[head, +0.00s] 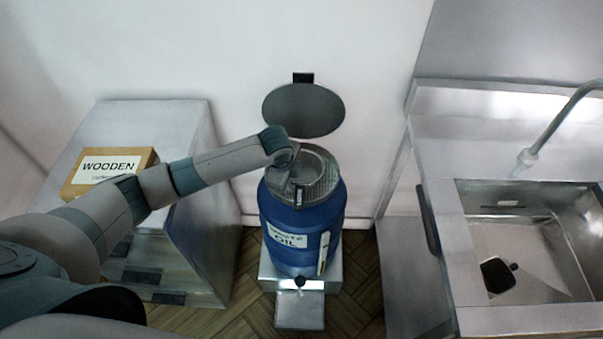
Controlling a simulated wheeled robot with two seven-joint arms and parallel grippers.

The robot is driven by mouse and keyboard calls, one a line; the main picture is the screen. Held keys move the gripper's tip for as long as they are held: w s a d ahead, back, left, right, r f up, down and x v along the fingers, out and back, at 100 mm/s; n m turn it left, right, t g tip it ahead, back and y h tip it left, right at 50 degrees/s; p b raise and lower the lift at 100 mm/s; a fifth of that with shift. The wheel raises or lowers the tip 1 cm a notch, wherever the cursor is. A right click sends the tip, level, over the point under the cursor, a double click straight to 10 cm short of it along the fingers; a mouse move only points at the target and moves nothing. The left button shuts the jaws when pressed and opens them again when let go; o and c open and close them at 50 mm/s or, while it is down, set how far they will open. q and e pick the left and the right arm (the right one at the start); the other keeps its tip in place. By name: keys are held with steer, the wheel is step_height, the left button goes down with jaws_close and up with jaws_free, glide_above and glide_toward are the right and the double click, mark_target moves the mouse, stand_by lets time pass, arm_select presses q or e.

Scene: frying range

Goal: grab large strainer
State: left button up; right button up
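A round grey mesh piece that looks like the large strainer (327,184) sits in the open top of a blue waste oil barrel (288,258). My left arm reaches in from the left, and my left gripper (297,192) points down over the left part of the mesh. The gripper and wrist hide part of the strainer. I cannot tell whether the fingers touch it or are closed on it. My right gripper is not in view.
The barrel's round lid (303,110) stands open by the wall. A metal cabinet (190,125) with a box labelled WOODEN (135,160) is on the left. A steel sink (520,245) with a faucet (560,120) is on the right. A small metal step (300,312) is at the barrel's foot.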

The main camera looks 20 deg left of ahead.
mark_target(301, 182)
arm_select(q)
steer(key=shift+x, duration=1.6)
jaws_close()
